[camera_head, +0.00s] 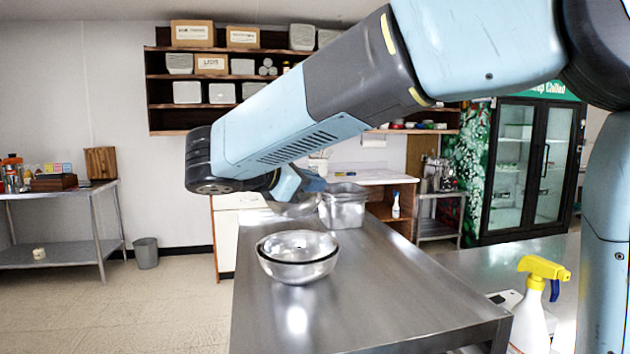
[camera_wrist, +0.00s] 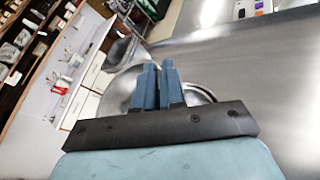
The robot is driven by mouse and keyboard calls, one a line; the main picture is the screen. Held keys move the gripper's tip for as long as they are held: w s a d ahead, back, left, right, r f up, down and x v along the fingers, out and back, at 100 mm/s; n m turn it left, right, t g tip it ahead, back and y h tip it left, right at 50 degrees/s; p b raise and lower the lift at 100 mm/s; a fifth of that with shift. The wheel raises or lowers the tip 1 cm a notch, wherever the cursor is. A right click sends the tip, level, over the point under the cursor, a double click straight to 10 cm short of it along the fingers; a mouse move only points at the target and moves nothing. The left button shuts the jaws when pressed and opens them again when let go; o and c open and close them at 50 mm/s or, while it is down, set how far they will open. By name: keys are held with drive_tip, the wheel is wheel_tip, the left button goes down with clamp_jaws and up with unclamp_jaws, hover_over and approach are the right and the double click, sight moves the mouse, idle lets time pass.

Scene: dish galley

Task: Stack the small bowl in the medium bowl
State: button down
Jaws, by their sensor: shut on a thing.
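The small bowl (camera_head: 292,210), shiny metal, hangs at my gripper above the far part of the steel table, partly hidden by my arm in the head view. In the wrist view, my gripper (camera_wrist: 160,68) has its two blue fingers close together, shut on the bowl's rim; curved metal shows on both sides behind them.
The steel table (camera_head: 350,300) is clear in front and to the right of the bowls. A rectangular metal container (camera_head: 343,210) stands at its far end, close beside the small bowl. A yellow-topped spray bottle (camera_head: 532,320) stands at the near right.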

drive_tip(key=shift+w+d, duration=0.2)
drive_tip(key=shift+d, duration=0.3)
drive_tip(key=shift+f, duration=5.25)
drive_tip(key=shift+w+a, duration=0.1)
drive_tip(key=shift+a, duration=0.05)
drive_tip(key=c, duration=1.2)
unclamp_jaws()
drive_tip(key=shift+o, duration=0.2)
